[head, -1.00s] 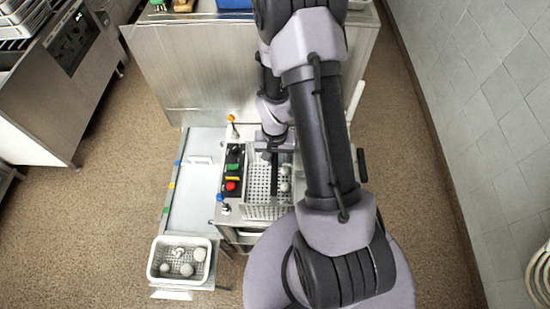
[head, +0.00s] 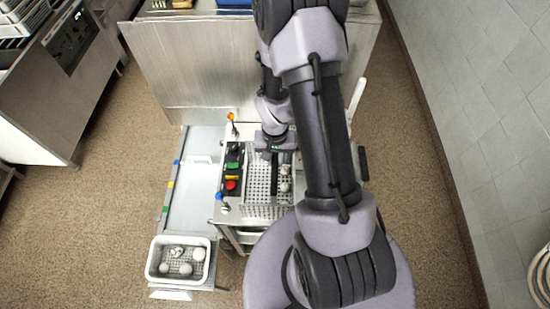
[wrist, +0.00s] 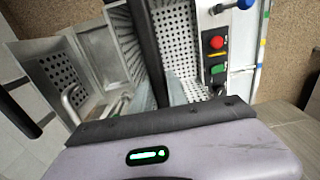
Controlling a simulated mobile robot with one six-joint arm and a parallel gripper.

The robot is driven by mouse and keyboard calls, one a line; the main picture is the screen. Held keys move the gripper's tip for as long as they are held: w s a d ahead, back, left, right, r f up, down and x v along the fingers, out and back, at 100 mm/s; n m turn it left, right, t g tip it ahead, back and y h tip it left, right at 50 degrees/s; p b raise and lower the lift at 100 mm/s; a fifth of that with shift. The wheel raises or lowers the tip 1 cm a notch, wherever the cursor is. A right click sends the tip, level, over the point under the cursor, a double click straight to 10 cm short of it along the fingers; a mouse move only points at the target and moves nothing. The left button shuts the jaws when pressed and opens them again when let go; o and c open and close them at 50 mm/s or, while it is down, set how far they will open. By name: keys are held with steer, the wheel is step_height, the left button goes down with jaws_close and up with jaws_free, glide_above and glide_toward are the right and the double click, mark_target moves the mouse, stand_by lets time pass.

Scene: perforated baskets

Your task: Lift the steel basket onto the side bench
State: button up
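The steel basket (head: 262,208) is a perforated grey tray on the steel stand in the middle of the head view, with pale round items at its right side. My gripper (head: 272,158) points down over its far end. In the wrist view the perforated basket (wrist: 177,35) lies beyond a long dark bar that looks like part of my gripper. The fingertips and any contact with the basket are hidden, so I cannot tell whether it is open or shut. The side bench (head: 190,205) is the low pale surface to the left, with coloured marks along its left edge.
A white perforated basket (head: 153,262) with several balls stands at the bench's near end. A control box with green and red buttons (head: 232,185) and knobbed posts stand between bench and basket. A large steel cabinet (head: 190,75) rises behind. Open floor lies left.

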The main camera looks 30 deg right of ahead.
steer(key=o, duration=0.5)
step_height(320, 180, up, 18)
steer(key=p, duration=0.2)
steer(key=shift+f, duration=0.25)
steer(key=s+a+f+n+t+y+b, duration=0.1)
steer(key=s+a+f+t+b, duration=0.2)
steer(key=a+b, duration=0.4)
steer(key=s+a+f+n+t+y+b, duration=0.1)
steer(key=s+a+f+b, duration=0.3)
steer(key=b, duration=1.6)
steer(key=s+a+t, duration=0.1)
steer(key=s+a, duration=0.2)
steer(key=s, duration=0.1)
steer(key=shift+s+a+f+t, duration=0.15)
steer(key=shift+a+f+t, duration=0.1)
steer(key=shift+f+t, duration=0.15)
